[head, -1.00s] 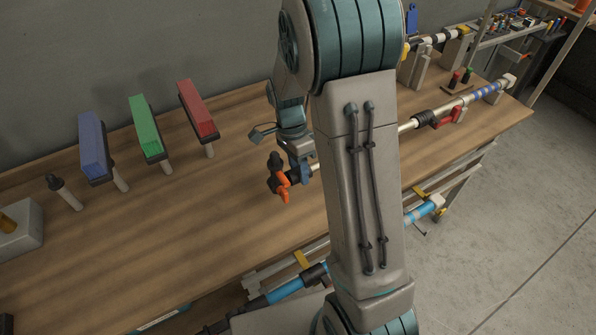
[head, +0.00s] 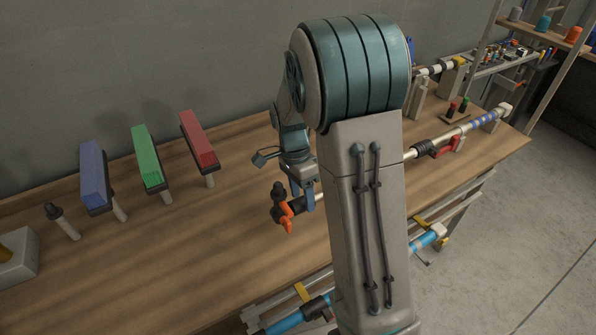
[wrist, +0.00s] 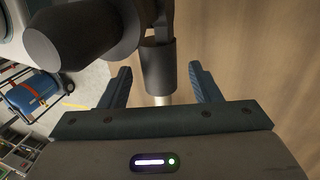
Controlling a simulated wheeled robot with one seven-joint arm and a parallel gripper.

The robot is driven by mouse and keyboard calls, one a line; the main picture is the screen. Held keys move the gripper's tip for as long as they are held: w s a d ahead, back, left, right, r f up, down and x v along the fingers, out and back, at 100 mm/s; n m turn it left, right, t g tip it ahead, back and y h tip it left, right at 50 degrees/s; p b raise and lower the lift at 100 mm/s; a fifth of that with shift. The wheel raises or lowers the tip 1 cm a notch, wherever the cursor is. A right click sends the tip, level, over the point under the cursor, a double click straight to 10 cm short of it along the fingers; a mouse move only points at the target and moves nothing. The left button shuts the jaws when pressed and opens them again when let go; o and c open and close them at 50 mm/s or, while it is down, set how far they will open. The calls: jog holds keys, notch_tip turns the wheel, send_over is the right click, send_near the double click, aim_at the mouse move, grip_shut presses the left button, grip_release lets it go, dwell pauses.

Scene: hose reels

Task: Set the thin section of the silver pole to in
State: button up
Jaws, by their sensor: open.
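The silver pole lies lengthwise along the wooden bench. Its near end has a dark fitting with an orange lever (head: 287,212). Its far thin section (head: 473,127) carries blue stripes and meets a dark collar and a red lever (head: 446,147). My arm hides the middle of the pole. My gripper (head: 303,196) is open at the near end, just beside the dark fitting. In the wrist view, my gripper (wrist: 161,88) has its fingers apart on both sides of a dark sleeve (wrist: 157,69) and the pale tube (wrist: 162,100). I cannot tell whether they touch it.
Blue (head: 95,176), green (head: 151,160) and red (head: 198,140) blocks stand on posts at the back left. A blue pole (head: 288,318) lies low along the bench's front side. Bare bench top lies left of my gripper.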

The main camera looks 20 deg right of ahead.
jog(key=d+v, duration=0.1)
jog(key=v, duration=1.1)
jog(key=shift+a+r+b, duration=0.2)
jog(key=shift+a+b, duration=0.1)
jog(key=shift+a, duration=0.2)
